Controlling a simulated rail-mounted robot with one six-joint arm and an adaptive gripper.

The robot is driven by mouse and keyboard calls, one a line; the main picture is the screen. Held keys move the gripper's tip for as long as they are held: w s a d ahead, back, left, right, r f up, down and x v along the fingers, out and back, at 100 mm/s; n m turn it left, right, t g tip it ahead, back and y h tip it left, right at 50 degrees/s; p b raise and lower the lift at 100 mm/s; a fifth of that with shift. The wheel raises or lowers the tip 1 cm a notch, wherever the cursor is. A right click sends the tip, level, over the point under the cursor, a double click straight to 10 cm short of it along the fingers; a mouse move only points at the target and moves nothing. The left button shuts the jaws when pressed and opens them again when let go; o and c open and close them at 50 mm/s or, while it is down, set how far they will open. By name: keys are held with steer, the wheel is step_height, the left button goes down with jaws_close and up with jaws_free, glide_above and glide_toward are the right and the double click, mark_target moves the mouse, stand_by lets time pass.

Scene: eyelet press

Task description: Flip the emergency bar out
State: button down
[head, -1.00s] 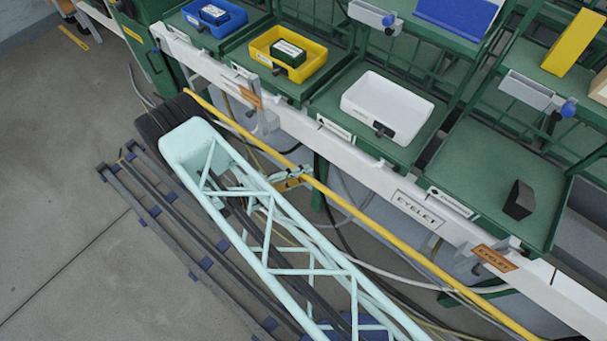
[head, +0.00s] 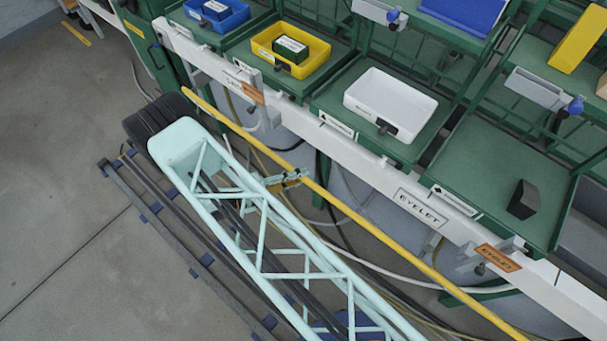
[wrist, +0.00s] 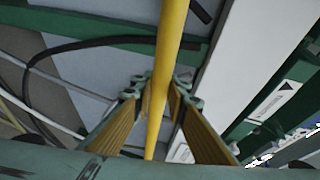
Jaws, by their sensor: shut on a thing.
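The emergency bar is a long yellow bar (head: 375,233) that runs diagonally in front of the white rail of the green station in the head view. It stands out from the rail, over the floor side. In the wrist view the bar (wrist: 170,60) passes between the fingers of my gripper (wrist: 158,95). My gripper (head: 287,179) is shut on the bar near its middle in the head view. My pale arm link hides part of the gripper and the floor below.
A white rail (head: 340,150) with an EYELET label runs along the station. Green shelves hold a blue bin (head: 232,20), a yellow bin (head: 262,52), a white bin (head: 362,95) and a black block (head: 523,200). Cables hang below the rail. Open floor (head: 60,220) lies to the left.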

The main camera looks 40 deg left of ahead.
steer(key=shift+s, duration=0.2)
steer(key=c, duration=2.6)
jaws_free()
steer(key=shift+s+a, duration=0.1)
steer(key=shift+s, duration=0.05)
steer(key=shift+o, duration=0.3)
steer(key=v, duration=1.1)
steer(key=shift+s+a, duration=0.25)
steer(key=shift+s, duration=0.1)
steer(key=shift+r, duration=0.1)
